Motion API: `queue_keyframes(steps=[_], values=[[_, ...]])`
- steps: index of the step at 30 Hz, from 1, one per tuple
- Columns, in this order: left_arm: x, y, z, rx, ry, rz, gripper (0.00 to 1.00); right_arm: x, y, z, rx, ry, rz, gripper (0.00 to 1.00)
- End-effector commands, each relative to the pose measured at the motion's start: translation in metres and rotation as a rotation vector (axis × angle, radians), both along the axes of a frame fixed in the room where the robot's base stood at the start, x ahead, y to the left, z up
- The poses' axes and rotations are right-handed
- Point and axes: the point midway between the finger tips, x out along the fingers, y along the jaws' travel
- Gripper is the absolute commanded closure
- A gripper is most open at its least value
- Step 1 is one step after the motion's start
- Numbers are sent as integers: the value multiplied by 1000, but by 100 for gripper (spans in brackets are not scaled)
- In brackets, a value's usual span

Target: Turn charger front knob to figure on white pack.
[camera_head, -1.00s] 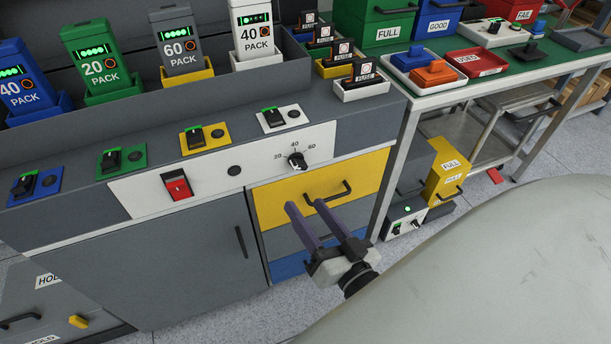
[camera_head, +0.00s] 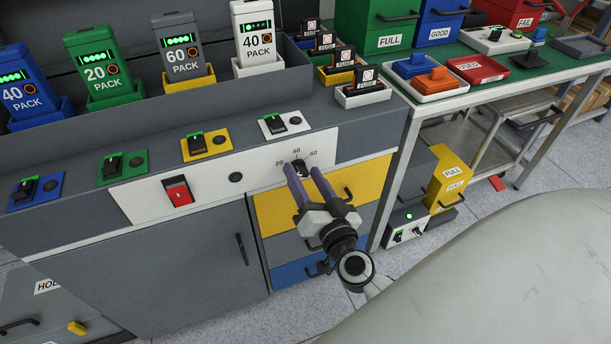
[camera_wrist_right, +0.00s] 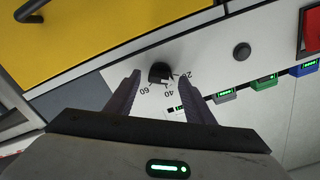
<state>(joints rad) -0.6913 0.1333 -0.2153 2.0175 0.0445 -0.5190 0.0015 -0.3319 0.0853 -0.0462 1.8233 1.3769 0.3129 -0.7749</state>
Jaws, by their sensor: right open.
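The charger front knob (camera_wrist_right: 159,72) is black and sits on the white front panel (camera_head: 215,183), with the marks 20, 40 and 60 around it. In the head view the knob (camera_head: 301,168) is partly hidden by my right gripper (camera_head: 303,172). In the right wrist view my right gripper (camera_wrist_right: 158,82) is open, one finger on each side of the knob, apart from it. The exact knob setting is hard to tell. The white pack (camera_head: 255,36) stands upright at the back and reads 40. My left gripper is not in view.
A red switch (camera_head: 178,190) and a dark round button (camera_head: 235,178) are on the same panel. A yellow drawer (camera_head: 360,185) with a black handle lies below the knob. Blue, green and grey packs stand to the left of the white one. A green-topped bench (camera_head: 480,90) is at right.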

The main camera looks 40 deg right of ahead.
Motion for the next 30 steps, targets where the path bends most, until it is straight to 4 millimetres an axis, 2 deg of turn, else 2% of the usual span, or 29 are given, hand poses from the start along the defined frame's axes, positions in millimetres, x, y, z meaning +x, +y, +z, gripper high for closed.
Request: queue_keyframes(steps=[5, 12, 13, 22, 30], values=[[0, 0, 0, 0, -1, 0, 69, 0, 0, 0, 0, 0, 0, 52], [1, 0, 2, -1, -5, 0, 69, 0, 0, 0, 0, 0, 0, 90], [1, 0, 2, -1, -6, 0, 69, 0, 0, 0, 0, 0, 0, 93], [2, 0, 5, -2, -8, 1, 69, 0, 0, 0, 37, -9, 0, 93], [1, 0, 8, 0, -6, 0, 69, 0, -1, 0, 194, -47, 0, 93]])
